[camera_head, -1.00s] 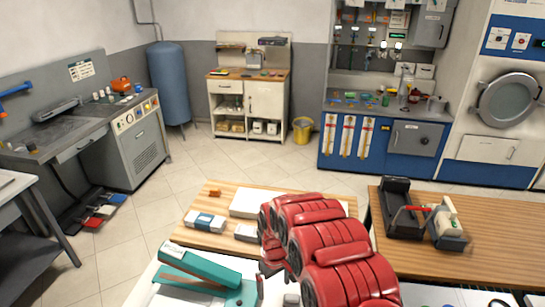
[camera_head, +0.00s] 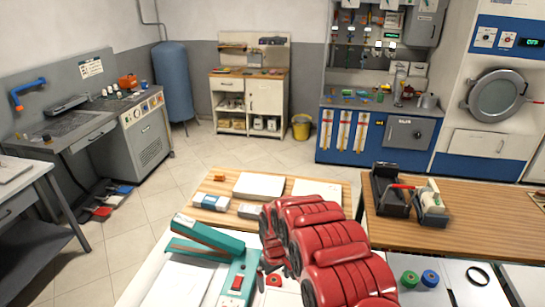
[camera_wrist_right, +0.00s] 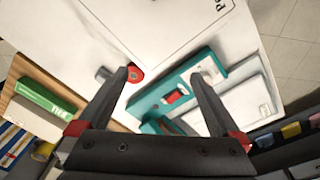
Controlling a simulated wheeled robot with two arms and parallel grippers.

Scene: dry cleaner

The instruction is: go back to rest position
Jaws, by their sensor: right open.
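My right arm (camera_head: 325,250) is red and reaches in from the lower right of the head view, over the white worktop. Its dark gripper (camera_head: 262,280) is mostly hidden behind the arm there. In the right wrist view the right gripper (camera_wrist_right: 165,78) is open, with two dark fingers spread and nothing held between them. A teal sealer (camera_head: 238,270) with a red switch lies on the white worktop, left of the gripper in the head view. The sealer (camera_wrist_right: 185,90) shows beyond and between the fingers in the wrist view. My left gripper is not in view.
A red spool (camera_head: 274,281) sits close to the gripper. Green and blue spools (camera_head: 429,278) lie right of the arm. Behind are wooden tables with white boxes (camera_head: 259,186) and a black tape dispenser (camera_head: 389,190). Open floor (camera_head: 130,215) lies left of the worktop.

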